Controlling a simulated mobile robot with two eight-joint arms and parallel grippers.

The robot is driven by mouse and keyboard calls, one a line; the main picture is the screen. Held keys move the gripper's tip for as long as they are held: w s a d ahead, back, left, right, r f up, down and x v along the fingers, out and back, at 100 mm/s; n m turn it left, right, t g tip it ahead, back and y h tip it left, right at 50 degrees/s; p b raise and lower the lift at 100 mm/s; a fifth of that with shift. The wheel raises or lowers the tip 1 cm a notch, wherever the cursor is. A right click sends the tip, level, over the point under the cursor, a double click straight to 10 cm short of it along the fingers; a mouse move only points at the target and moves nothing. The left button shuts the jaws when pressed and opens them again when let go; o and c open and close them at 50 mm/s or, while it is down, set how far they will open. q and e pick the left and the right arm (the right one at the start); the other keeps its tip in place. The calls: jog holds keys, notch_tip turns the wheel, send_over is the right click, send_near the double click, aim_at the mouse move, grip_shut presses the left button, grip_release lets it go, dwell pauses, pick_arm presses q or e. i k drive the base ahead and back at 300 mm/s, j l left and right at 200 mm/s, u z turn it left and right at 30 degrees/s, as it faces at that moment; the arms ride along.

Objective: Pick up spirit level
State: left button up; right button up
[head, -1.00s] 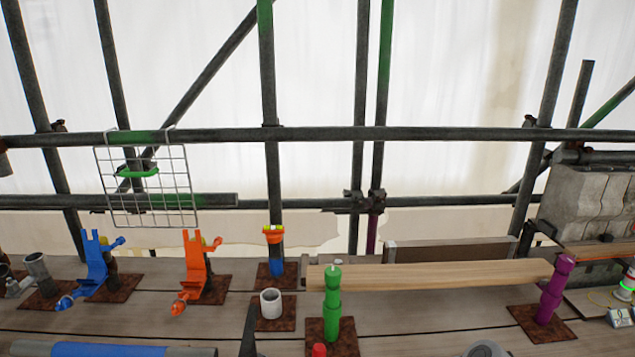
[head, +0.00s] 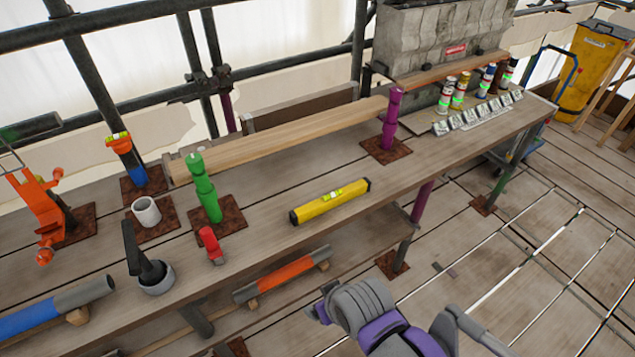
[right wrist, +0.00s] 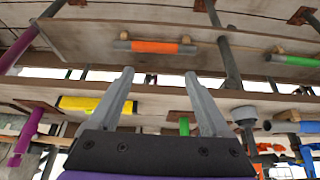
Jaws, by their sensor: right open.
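The yellow spirit level (head: 330,201) with dark end caps and a green vial lies flat on the wooden workbench (head: 275,228), near its front edge. In the right wrist view the yellow level (right wrist: 92,104) shows left of my fingers, partly behind the left one. My right gripper (right wrist: 160,75) is open with nothing between its two grey fingers. In the head view my purple and grey right arm is at the bottom, below and in front of the bench, apart from the level. My left gripper is not in view.
Near the level stand a green post (head: 206,190), a purple post (head: 391,118) and a small red item (head: 211,244). A wooden plank (head: 290,136) lies behind. An orange-and-grey tube (head: 285,273) rests on the lower shelf. Spray cans (head: 459,91) stand at the right end.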

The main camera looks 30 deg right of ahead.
aim_at(307, 212)
jog(key=i+l, duration=0.15)
jog(key=l, duration=0.7)
jog(key=i+l+u, duration=0.1)
jog(key=l, duration=0.7)
jog(key=i+l, duration=0.1)
jog(key=l, duration=0.75)
jog(key=i+l+u, duration=0.1)
jog(key=l, duration=0.75)
